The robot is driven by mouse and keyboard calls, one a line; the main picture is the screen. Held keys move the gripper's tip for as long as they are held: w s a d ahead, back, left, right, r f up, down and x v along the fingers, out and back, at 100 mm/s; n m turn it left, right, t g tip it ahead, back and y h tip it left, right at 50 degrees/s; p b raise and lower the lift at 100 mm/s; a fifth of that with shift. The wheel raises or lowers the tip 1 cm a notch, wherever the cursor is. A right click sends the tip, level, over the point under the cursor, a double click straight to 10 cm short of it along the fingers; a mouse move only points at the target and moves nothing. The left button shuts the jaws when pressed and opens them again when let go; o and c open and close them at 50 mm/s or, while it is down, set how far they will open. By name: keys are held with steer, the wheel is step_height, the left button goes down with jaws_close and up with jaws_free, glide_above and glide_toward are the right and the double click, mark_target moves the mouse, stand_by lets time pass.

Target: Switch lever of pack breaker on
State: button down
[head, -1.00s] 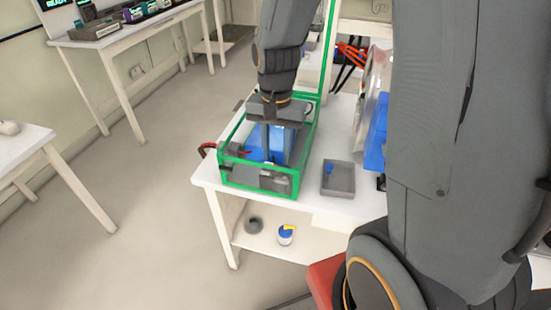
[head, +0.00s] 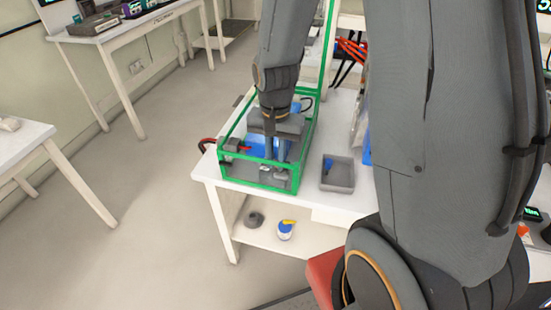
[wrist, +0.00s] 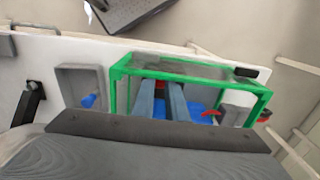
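The green-edged chassis frame (head: 258,185) stands on the white table, with blue parts inside it. My gripper (head: 275,160) points down into the frame near its front side. In the wrist view its two grey fingers (wrist: 161,90) reach in with a narrow gap between them. A small red part (wrist: 160,84) shows in line with that gap, near the fingertips. I cannot tell whether it is the breaker lever or whether the fingers touch it. The pack breaker is not clearly visible; the fingers and frame bars partly hide the inside.
A grey tray (head: 338,174) with a small blue item stands right of the frame. A grey block with a red lead (head: 234,145) is at the frame's left side. The table's front edge (head: 262,194) is close to the frame. A lower shelf holds a white-and-blue container (head: 285,231).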

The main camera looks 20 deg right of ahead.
steer(key=shift+w+d+r+g+y+p, duration=0.25)
steer(key=shift+w+g+y+p, duration=0.2)
steer(key=shift+g+p, duration=0.4)
steer(key=shift+w+d+f+g+y+p, duration=0.1)
steer(key=shift+w+d+g+y+p, duration=0.45)
steer(key=shift+g+y, duration=0.25)
steer(key=g, duration=0.1)
steer(key=y, duration=0.1)
steer(key=w+g+y, duration=0.1)
steer(key=shift+d+f+g+b, duration=0.2)
steer(key=shift+d+g+b, duration=0.05)
steer(key=shift+g+b, duration=0.15)
steer(key=shift+w+d+f+g+y+b, duration=0.15)
steer(key=shift+w+d+g+y+b, duration=0.2)
steer(key=shift+g+y+b, duration=0.45)
steer(key=shift+g, duration=0.25)
steer(key=c, duration=1.8)
jaws_free()
steer(key=shift+o, duration=0.2)
steer(key=shift+w, duration=0.1)
